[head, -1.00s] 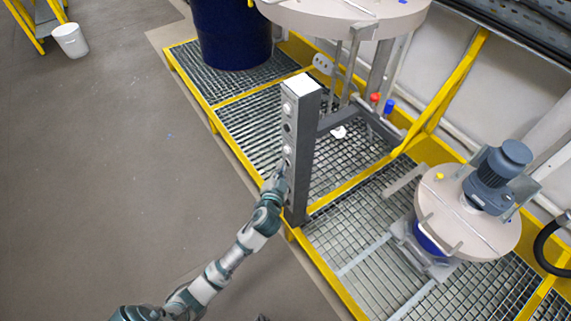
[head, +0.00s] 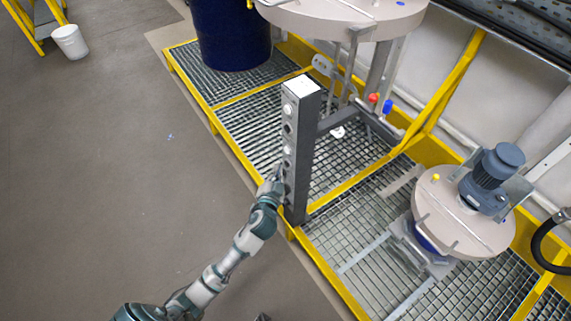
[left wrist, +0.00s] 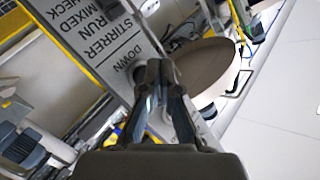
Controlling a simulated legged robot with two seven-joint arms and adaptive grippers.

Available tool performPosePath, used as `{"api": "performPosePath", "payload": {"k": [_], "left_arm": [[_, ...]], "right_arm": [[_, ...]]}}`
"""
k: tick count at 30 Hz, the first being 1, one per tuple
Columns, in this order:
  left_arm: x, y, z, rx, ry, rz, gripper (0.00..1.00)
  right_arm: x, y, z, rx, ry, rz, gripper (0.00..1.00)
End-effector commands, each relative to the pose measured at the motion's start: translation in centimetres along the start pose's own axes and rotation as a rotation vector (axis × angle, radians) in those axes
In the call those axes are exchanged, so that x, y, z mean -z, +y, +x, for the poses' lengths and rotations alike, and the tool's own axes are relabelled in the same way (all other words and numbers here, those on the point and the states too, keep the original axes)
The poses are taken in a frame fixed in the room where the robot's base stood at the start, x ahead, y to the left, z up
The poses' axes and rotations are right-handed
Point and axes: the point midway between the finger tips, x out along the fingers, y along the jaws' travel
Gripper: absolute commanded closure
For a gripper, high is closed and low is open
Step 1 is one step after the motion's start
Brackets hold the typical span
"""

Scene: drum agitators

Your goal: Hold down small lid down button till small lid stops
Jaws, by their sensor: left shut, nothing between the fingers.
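The grey control post (head: 299,150) stands upright at the grating's near edge, with a column of buttons on its left face. My left gripper (head: 279,176) is shut and empty, its fingertips at the lower part of that button column. In the left wrist view the closed fingertips (left wrist: 154,72) are over the panel (left wrist: 92,35), just by the word DOWN. The fingers hide the button there, so I cannot tell whether it is pressed. The small round lid (head: 450,218) with its blue-grey motor (head: 494,168) is at the right, above a partly hidden small blue container.
A larger lid (head: 345,12) hangs at the top, near a big dark blue drum (head: 233,35). Yellow frame bars edge the grating (head: 375,265). A white bucket (head: 70,41) stands far left. The grey floor on the left is clear.

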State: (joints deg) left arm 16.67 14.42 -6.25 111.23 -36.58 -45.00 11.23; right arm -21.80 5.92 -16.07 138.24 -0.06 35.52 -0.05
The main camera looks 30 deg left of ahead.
Motion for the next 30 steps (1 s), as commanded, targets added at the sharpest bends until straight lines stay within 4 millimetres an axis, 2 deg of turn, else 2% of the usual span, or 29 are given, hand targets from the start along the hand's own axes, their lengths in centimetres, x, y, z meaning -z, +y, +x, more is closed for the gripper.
{"api": "performPosePath", "payload": {"k": [5, 19, 30], "left_arm": [[-0.1, -0.1, -0.2, 0.0, -0.001, 0.0, 1.0], [-2.2, -2.4, -3.2, 0.0, -0.001, 0.0, 1.0], [-2.6, -2.5, -3.5, 0.0, -0.001, 0.001, 1.0]], "right_arm": [[0.1, 0.0, 0.1, 0.0, 0.002, 0.0, 1.0], [1.8, -0.3, 1.6, 0.007, 0.025, -0.003, 1.0], [1.8, -0.3, 1.6, 0.007, 0.025, -0.004, 1.0]]}}
